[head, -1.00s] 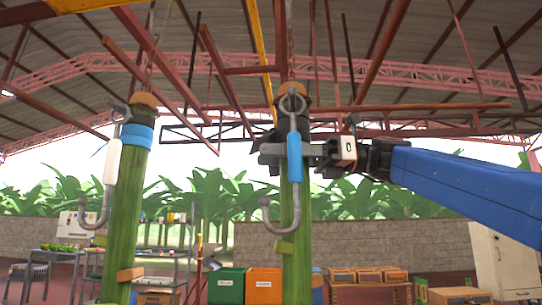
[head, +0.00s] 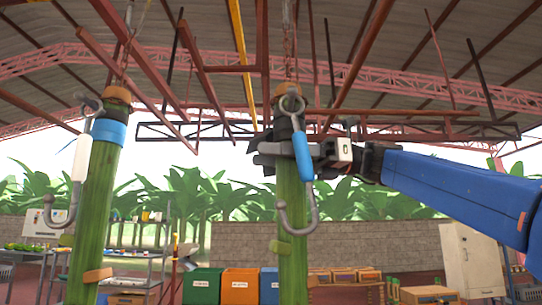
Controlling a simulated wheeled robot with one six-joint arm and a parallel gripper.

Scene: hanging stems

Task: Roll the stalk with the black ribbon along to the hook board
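The stalk with the black ribbon (head: 291,222) is a thick green stem hanging right of centre in the head view. It has a brown top cap and its dark ribbon (head: 284,126) is just below that. A hook with a blue handle (head: 303,157) hangs in front of it, tilted. My gripper (head: 275,150) reaches in from the right, its grey finger across the upper stalk at the ribbon's lower edge. It appears shut on the stalk; the far finger is mostly hidden. I cannot make out the hook board for certain.
A second green stalk (head: 96,205) with a blue ribbon (head: 109,132) hangs at left, with a white-handled hook (head: 81,158) before it. Green (head: 203,286) and orange bins (head: 240,286) stand behind, with a white cabinet (head: 472,260) at right. Red beams cross overhead.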

